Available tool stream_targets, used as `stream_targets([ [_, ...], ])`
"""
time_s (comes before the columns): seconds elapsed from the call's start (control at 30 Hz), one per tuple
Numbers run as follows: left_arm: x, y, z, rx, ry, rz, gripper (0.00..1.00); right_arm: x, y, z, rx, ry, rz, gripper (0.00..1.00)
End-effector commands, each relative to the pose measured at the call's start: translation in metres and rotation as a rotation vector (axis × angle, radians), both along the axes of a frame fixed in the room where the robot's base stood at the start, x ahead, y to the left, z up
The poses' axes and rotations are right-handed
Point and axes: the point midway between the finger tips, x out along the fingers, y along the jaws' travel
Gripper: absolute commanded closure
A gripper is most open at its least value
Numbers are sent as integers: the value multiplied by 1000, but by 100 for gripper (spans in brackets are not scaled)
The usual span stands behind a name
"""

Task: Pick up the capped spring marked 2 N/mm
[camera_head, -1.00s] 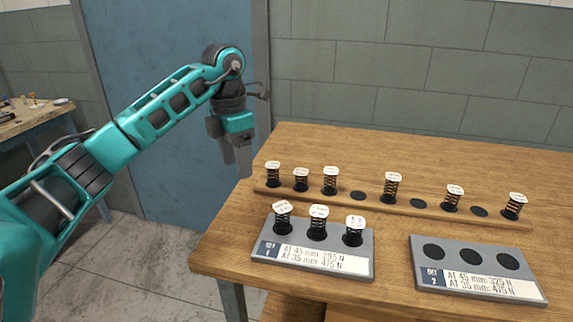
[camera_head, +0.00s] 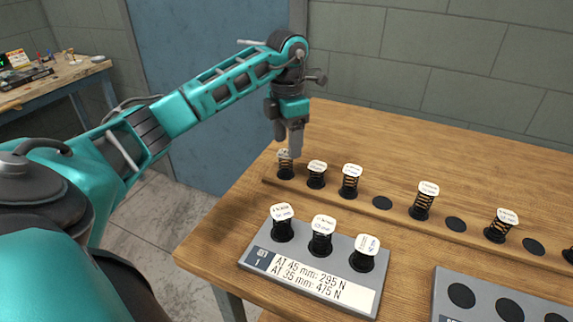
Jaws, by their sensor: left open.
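Several capped springs stand on a long wooden rail (camera_head: 405,213) on the table. My left gripper (camera_head: 290,150) is open, pointing down at the leftmost rail spring (camera_head: 286,168); its fingers overlap that white cap in view, and I cannot tell whether they touch it. Beside it stand a second spring (camera_head: 317,177) and a third (camera_head: 350,184). Farther right are another spring (camera_head: 423,204), one more (camera_head: 500,229) and one cut by the right edge (camera_head: 569,256). The cap print is too small to read, so I cannot tell which is 2 N/mm. My right gripper is out of view.
A grey set 1 tray (camera_head: 262,262) holds three capped springs in front of the rail. A second grey tray (camera_head: 447,292) at lower right shows empty black seats. The rail has empty black seats between springs. The wooden table (camera_head: 400,150) is bare behind the rail.

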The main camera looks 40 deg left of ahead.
Motion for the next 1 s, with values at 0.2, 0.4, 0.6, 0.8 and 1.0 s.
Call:
stream_targets([
  [0.2, -1, 0, -18, -2, 2, -1, 35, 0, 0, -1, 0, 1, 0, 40],
  [0.4, -3, 0, -48, -1, 3, 0, 35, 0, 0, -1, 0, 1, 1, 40],
  [0.6, -2, 0, -62, 0, -1, 0, 35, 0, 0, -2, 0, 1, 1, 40],
  [0.8, -2, 0, -62, 0, -1, -1, 36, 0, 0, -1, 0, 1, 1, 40],
  [1.0, -2, 0, -62, 0, -1, 0, 55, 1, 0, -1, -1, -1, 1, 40],
])
